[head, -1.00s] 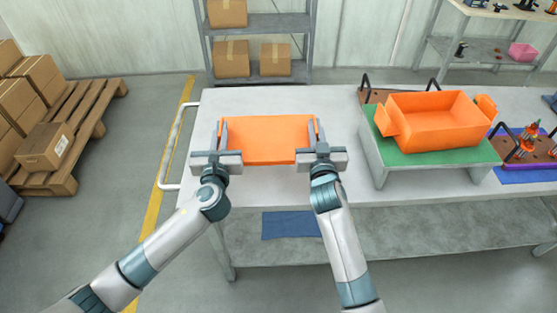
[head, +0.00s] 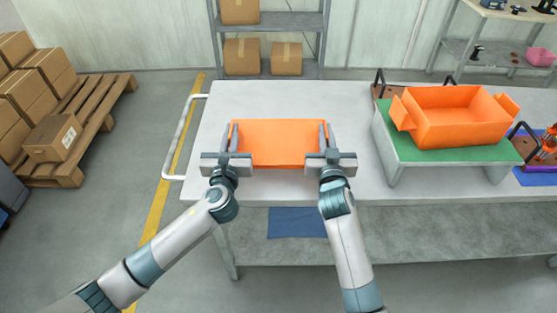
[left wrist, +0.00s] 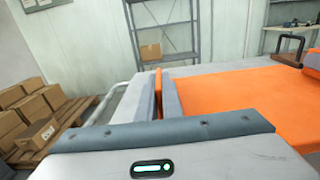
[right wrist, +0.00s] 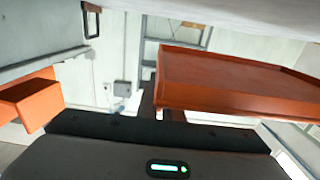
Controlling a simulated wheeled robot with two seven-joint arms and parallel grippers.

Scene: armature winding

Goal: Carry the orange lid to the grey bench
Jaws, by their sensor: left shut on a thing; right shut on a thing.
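The orange lid (head: 278,144) is a flat tray-like piece held level between my two grippers. In the head view it is over the left part of the grey bench (head: 360,110). The right wrist view shows the lid (right wrist: 230,85) with a gap between it and the bench top. My left gripper (head: 230,132) is shut on the lid's left edge, and the lid (left wrist: 235,98) shows beside its fingers in the left wrist view. My right gripper (head: 327,132) is shut on the right edge.
An orange open box (head: 458,122) stands on a green-topped stand (head: 440,155) at the right of the bench. A white rail (head: 180,135) runs along the bench's left end. A blue cloth (head: 297,223) lies on the lower shelf. Bare bench top lies between lid and stand.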

